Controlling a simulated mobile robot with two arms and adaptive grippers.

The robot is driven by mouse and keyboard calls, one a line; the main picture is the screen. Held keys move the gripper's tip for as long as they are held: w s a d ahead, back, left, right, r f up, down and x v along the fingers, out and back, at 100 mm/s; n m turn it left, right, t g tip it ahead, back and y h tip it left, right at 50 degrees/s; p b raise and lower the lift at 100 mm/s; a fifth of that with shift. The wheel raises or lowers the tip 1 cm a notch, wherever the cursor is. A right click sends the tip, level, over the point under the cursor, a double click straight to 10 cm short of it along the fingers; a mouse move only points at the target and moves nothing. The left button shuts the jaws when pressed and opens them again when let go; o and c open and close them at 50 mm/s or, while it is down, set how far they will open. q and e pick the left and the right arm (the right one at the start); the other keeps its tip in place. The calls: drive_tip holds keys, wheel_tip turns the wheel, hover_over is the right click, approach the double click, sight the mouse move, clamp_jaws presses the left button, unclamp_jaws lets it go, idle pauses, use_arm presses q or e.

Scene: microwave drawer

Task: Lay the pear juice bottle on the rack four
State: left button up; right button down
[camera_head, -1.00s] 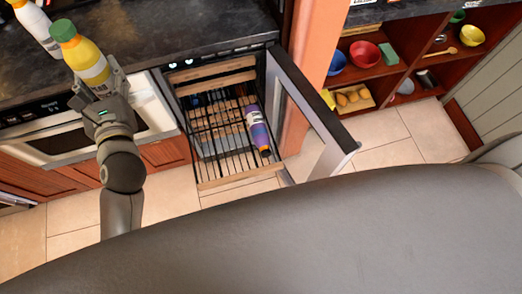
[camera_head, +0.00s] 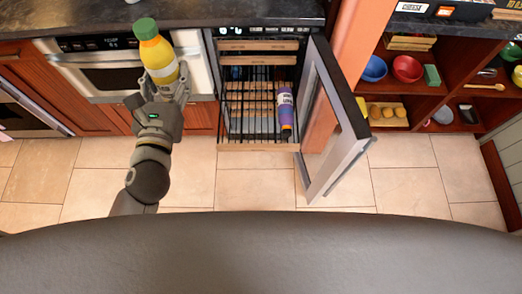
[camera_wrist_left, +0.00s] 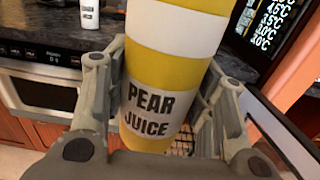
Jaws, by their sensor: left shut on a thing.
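The pear juice bottle (camera_head: 158,60) is yellow and white with a green cap. My left gripper (camera_head: 160,88) is shut on it and holds it roughly upright, a little tilted, in front of the counter and oven. In the left wrist view the bottle (camera_wrist_left: 168,75) stands between the two fingers, with its "PEAR JUICE" label facing the camera. The pulled-out rack (camera_head: 258,147) is to the right of the gripper, in the cooler with its door open. A purple bottle (camera_head: 285,108) lies on the right side of this rack. I cannot tell which rack is number four. My right gripper is not in view.
The open cooler door (camera_head: 335,125) stands out to the right of the rack. Higher wooden rack fronts (camera_head: 258,46) sit above the pulled-out one. An oven (camera_head: 110,75) is at the left. Shelves with bowls (camera_head: 407,68) are at the right. The tiled floor (camera_head: 240,188) is clear.

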use_arm(q)
drive_tip(key=shift+s+r, duration=0.1)
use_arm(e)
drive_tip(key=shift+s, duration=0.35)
use_arm(q)
drive_tip(key=s+f, duration=0.1)
drive_tip(key=s, duration=0.3)
drive_tip(key=s+f, duration=0.1)
drive_tip(key=s, duration=0.2)
drive_tip(key=shift+s+f, duration=0.1)
drive_tip(key=shift+f, duration=0.25)
drive_tip(key=shift+s+f, duration=0.15)
drive_tip(key=shift+s, duration=0.2)
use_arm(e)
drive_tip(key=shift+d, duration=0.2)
